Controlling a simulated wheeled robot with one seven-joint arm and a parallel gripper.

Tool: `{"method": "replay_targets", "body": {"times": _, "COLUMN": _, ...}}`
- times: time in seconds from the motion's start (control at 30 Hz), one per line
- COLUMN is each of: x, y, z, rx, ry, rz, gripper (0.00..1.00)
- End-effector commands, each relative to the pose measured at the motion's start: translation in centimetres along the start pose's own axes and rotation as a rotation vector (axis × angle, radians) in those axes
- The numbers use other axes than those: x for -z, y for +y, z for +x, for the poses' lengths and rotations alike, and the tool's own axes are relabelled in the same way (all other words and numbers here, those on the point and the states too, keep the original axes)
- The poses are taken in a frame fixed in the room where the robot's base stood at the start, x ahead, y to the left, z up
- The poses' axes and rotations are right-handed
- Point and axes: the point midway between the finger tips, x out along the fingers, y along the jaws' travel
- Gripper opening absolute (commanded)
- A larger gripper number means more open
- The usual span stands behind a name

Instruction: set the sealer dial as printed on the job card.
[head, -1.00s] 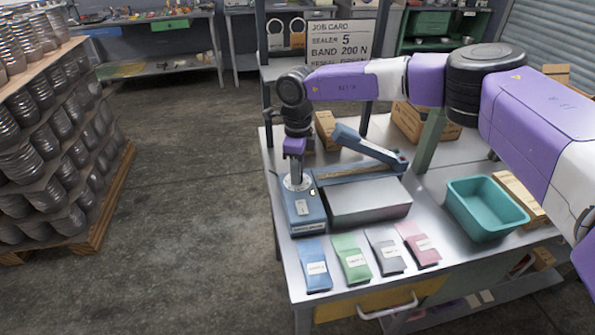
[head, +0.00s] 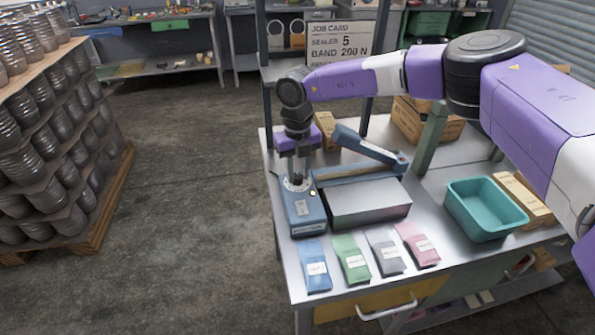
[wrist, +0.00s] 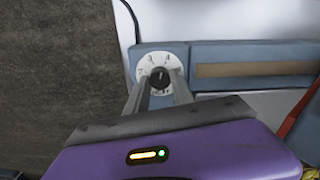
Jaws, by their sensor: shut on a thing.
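The sealer (head: 303,212) is a blue unit at the left of the bench, with a hinged blue arm (head: 368,146) and a grey flat block beside it. Its round white dial (wrist: 147,61) has printed numbers around a black knob (wrist: 160,78); which number the knob points to is too small to tell. My gripper (head: 297,180) reaches down onto the dial from above. In the wrist view its two fingers (wrist: 161,84) are closed on the knob, one on each side. The job card (head: 326,42) hangs behind the bench and reads sealer 5, band 200 N.
Blue, green, grey and pink packets (head: 352,257) lie along the bench's front. A teal bin (head: 486,207) stands at the right, with cardboard boxes (head: 425,121) behind.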

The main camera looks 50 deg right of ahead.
Motion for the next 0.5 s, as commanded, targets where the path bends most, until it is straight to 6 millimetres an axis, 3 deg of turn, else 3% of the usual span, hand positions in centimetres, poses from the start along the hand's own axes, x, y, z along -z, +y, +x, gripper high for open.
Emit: {"method": "replay_targets", "body": {"times": 0.5, "x": -0.13, "y": -0.02, "z": -0.27, "rx": 0.0, "ry": -0.003, "rz": 0.491, "gripper": 0.0}}
